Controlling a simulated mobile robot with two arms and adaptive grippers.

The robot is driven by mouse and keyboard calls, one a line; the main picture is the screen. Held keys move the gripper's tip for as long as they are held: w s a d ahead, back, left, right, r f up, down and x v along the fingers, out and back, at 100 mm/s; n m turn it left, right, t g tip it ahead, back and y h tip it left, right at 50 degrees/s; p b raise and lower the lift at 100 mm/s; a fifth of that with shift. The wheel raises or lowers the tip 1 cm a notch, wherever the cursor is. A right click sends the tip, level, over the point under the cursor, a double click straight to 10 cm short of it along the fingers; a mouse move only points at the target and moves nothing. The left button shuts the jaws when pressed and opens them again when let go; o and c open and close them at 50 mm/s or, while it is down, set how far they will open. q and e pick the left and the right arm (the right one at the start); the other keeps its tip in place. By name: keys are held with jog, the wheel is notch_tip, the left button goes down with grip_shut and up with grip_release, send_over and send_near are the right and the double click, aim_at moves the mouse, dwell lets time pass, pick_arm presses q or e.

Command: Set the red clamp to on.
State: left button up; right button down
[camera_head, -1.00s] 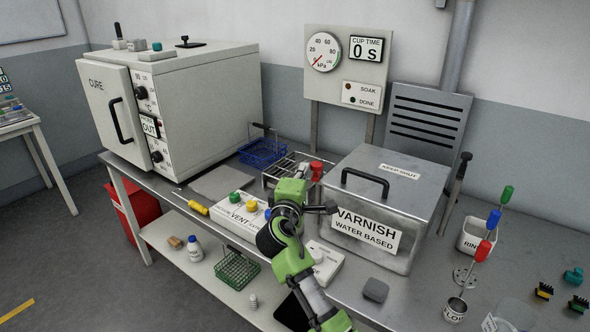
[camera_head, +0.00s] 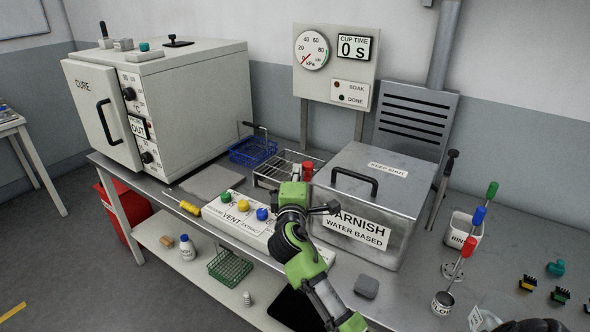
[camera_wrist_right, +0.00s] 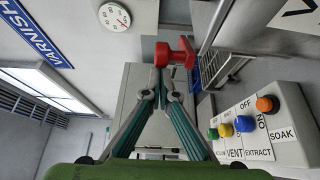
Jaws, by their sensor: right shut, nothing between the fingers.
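The red clamp (camera_head: 307,171) stands at the left side of the varnish tank (camera_head: 352,205), just behind my right gripper in the head view. In the right wrist view the red clamp (camera_wrist_right: 175,53) is a red T-shaped handle directly beyond the fingertips. My right gripper (camera_wrist_right: 160,82) is shut and empty, its tips pointing at the clamp's lower left part. I cannot tell whether they touch it. In the head view my green right wrist (camera_head: 293,195) hides the fingers and the clamp's lower part.
A control box (camera_head: 240,218) with green, yellow and blue knobs lies left of my wrist; an orange knob (camera_wrist_right: 266,104) shows in the wrist view. A wire rack (camera_head: 272,172) is behind. The cure oven (camera_head: 190,100) stands left, ladles and cups right.

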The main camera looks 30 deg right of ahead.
aim_at(311, 168)
jog(key=s+d+n+t+y+p, duration=0.1)
jog(key=y, duration=0.1)
jog(key=s+d+n+t+y+p, duration=0.1)
jog(key=y+p, duration=0.1)
jog(key=s+d+n+t+y+p, duration=0.1)
jog(key=n+p, duration=0.1)
jog(key=shift+d+r+y, duration=0.15)
jog(key=shift+r+y, duration=0.05)
jog(key=shift+y, duration=0.2)
jog(key=shift+s+d+n+y, duration=0.3)
jog(key=shift+n+y, duration=0.1)
jog(key=shift+n, duration=0.1)
jog(key=shift+s+d+f+p, duration=0.1)
jog(key=shift+s+d+p, duration=0.15)
jog(key=shift+d, duration=0.35)
jog(key=shift+s+d+f+p, duration=0.1)
jog(key=shift+s+d+p, duration=0.1)
jog(key=shift+d, duration=0.4)
jog(key=shift+w+a, duration=0.1)
